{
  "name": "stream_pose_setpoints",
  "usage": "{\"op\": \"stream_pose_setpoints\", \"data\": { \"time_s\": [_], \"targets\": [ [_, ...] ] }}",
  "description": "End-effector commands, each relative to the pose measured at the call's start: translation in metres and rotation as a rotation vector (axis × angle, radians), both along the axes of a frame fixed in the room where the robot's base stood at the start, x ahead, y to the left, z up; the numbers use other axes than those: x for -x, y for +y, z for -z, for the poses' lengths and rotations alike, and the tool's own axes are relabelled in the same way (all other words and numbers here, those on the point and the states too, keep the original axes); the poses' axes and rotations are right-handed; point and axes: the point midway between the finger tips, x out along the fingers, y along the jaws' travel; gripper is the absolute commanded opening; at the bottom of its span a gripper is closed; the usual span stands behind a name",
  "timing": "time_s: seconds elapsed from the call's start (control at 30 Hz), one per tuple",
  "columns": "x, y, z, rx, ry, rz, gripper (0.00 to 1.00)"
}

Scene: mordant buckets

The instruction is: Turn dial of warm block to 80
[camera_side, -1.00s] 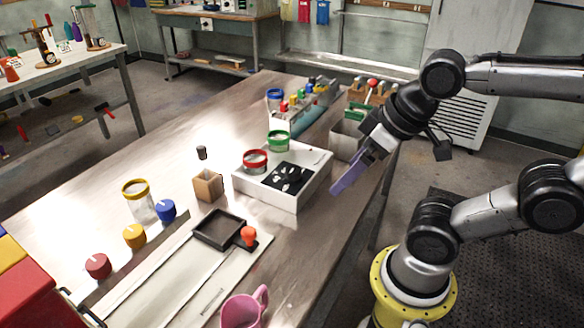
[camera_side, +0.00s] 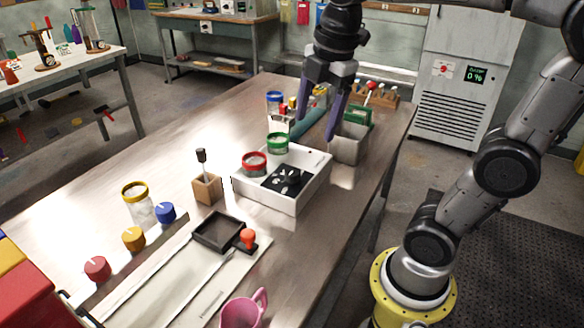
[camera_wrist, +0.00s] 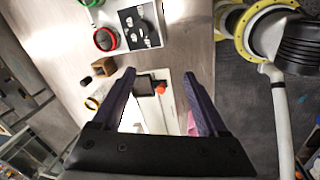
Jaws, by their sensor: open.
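The warm block looks to be the white box (camera_side: 265,194) on the table, holding a red-rimmed jar (camera_side: 254,163) and a green-rimmed jar (camera_side: 277,143). Its dial (camera_side: 288,178) is a black knob on a black panel with pale marks, too small to read. In the wrist view the dial (camera_wrist: 138,27) shows near the top, ahead of the fingers. My gripper (camera_side: 317,118) is open and empty, with purple fingers pointing down above and behind the box's right side, apart from the dial. It also shows in the wrist view (camera_wrist: 159,75).
A grey open bin (camera_side: 348,145) stands close right of the box. A wooden block (camera_side: 207,189) with a dark-topped tool stands left of it. A black tray (camera_side: 218,231), an orange-red knob (camera_side: 249,238) and a pink mug (camera_side: 243,309) lie in front.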

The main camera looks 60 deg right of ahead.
Motion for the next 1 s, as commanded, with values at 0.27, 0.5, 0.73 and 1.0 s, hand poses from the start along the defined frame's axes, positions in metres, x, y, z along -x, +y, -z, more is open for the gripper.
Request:
{"op": "stream_pose_setpoints", "data": {
  "time_s": [0.27, 0.5, 0.73, 1.0],
  "targets": [
    [-0.065, -0.033, 0.015, 0.000, 0.150, -0.098, 0.76],
    [-0.075, -0.044, 0.036, -0.015, 0.201, -0.069, 0.76],
    [-0.074, -0.044, 0.066, -0.015, 0.203, -0.067, 0.76],
    [-0.073, -0.044, 0.119, -0.015, 0.204, -0.067, 0.76]
  ]
}}
